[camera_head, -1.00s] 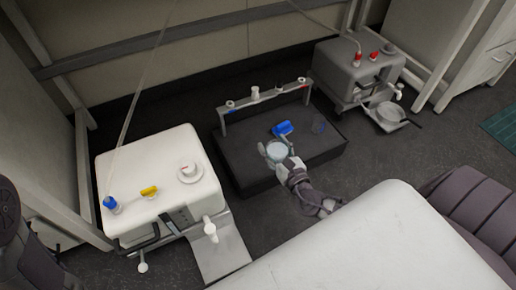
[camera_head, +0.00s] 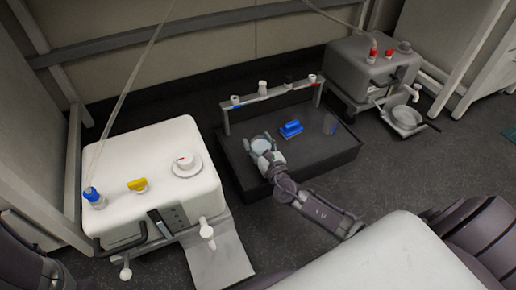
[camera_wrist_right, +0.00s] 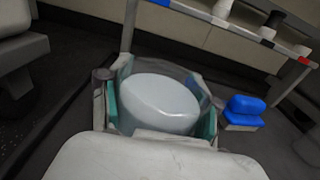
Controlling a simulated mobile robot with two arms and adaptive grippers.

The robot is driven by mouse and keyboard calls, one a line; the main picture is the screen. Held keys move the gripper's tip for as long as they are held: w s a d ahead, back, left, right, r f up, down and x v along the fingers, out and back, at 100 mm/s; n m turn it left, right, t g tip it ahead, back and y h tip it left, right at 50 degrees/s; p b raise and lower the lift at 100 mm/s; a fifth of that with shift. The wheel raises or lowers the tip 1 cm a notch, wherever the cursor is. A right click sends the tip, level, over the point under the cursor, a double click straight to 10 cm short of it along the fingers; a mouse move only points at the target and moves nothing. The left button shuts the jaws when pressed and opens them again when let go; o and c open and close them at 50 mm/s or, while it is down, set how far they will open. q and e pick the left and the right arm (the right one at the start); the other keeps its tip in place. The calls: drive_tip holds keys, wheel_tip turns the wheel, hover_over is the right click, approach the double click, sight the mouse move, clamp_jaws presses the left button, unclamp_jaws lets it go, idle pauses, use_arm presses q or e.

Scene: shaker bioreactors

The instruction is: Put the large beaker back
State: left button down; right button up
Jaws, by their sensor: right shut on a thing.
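The large beaker (camera_head: 261,145) is clear glass with a pale round surface inside. It is over the left part of the black platform (camera_head: 300,170), and I cannot tell whether its base touches the platform. My right gripper (camera_head: 266,152) is shut around the beaker's sides. In the right wrist view the beaker (camera_wrist_right: 160,103) sits between the teal-padded fingers (camera_wrist_right: 160,115), looking upright relative to the gripper. Its lower part is hidden. My left gripper is not in view.
A white machine (camera_head: 150,165) stands left, a grey one (camera_head: 365,65) back right.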

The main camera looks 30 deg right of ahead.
drive_tip(key=shift+f, duration=0.2)
drive_tip(key=o, duration=1.5)
drive_tip(key=shift+c, duration=0.2)
drive_tip(key=shift+r+p, duration=0.2)
drive_tip(key=shift+p, duration=0.1)
drive_tip(key=s+p, duration=0.1)
drive_tip(key=s, duration=0.2)
drive_tip(key=s+p, duration=0.1)
drive_tip(key=s, duration=0.3)
drive_tip(key=s+p, duration=0.2)
drive_tip(key=s, duration=0.1)
drive_tip(key=shift+s+a, duration=0.3)
drive_tip(key=shift+s+f, duration=0.1)
drive_tip(key=shift+s, duration=0.6)
